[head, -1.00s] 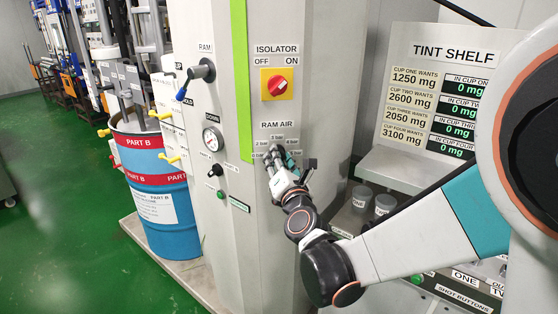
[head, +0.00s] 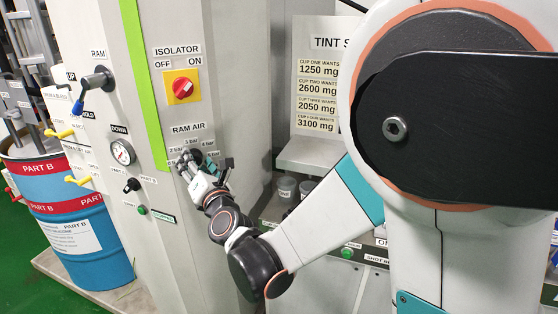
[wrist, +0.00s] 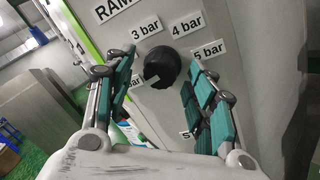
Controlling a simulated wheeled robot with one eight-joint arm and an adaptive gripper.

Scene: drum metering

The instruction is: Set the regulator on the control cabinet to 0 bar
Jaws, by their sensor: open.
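The regulator is a black round knob (wrist: 162,68) on the control cabinet (head: 180,60), under the RAM AIR label (head: 188,128). In the wrist view, labels for 3 bar, 4 bar and 5 bar stand around it, with others partly hidden. A pale pointer mark on the knob seems to face lower left, toward a mostly hidden label. My gripper (wrist: 160,100) is open, its teal-padded fingers on either side of the knob and apart from it. In the head view my gripper (head: 200,172) hides most of the knob.
Above is the red and yellow isolator switch (head: 182,88). On the cabinet's left face are a gauge (head: 122,152), a blue-tipped lever (head: 92,88) and a small black selector (head: 132,185). The Part B drum (head: 75,215) stands left; the tint shelf (head: 312,155) is right.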

